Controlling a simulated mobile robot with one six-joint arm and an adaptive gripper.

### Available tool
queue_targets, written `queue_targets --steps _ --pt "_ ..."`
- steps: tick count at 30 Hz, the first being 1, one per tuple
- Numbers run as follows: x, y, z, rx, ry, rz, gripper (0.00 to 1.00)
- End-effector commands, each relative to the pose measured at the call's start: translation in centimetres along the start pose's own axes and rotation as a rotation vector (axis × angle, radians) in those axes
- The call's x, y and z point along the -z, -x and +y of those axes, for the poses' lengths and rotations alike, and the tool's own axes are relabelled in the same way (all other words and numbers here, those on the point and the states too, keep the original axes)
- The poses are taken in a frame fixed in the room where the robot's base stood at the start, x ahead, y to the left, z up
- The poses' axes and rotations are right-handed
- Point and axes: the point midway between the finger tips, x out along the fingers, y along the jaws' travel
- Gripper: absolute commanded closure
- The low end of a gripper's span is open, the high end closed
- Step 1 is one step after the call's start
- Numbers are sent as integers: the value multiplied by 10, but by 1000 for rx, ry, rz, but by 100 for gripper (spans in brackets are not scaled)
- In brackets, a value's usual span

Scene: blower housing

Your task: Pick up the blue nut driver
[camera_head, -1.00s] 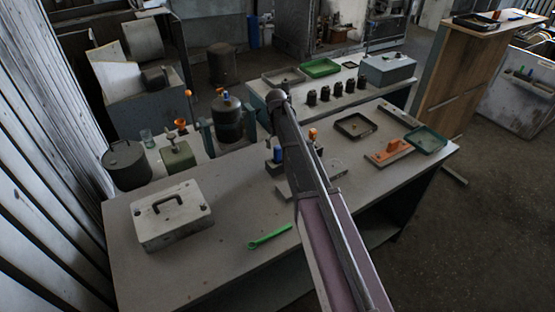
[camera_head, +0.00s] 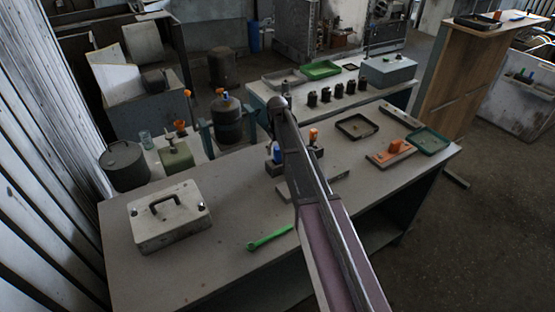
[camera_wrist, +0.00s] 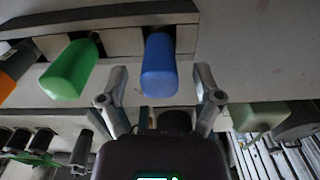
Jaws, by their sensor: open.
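The blue nut driver (camera_wrist: 158,65) stands in a grey holder (camera_wrist: 118,22); its blue handle points toward my wrist camera. It also shows in the head view (camera_head: 277,153), just left of my arm. My gripper (camera_wrist: 162,84) is open in the wrist view, with one finger on each side of the blue handle's end and a gap on both sides. In the head view my gripper cannot be made out clearly behind my arm.
A green-handled tool (camera_wrist: 70,70) stands left of the blue one, close to my left finger. An orange-handled tool (camera_wrist: 16,66) is farther left. A green wrench (camera_head: 269,238) and a grey case (camera_head: 170,216) lie on the workbench (camera_head: 215,265).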

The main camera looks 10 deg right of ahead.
Motion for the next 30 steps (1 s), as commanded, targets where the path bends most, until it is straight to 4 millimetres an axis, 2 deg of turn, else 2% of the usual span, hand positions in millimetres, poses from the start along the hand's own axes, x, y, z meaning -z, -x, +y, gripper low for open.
queue_targets --steps 1,9,30 --pt "-2 -8 0 0 0 0 17" --pt "-1 -24 0 0 0 0 17" --pt "-1 -26 0 0 0 0 17"
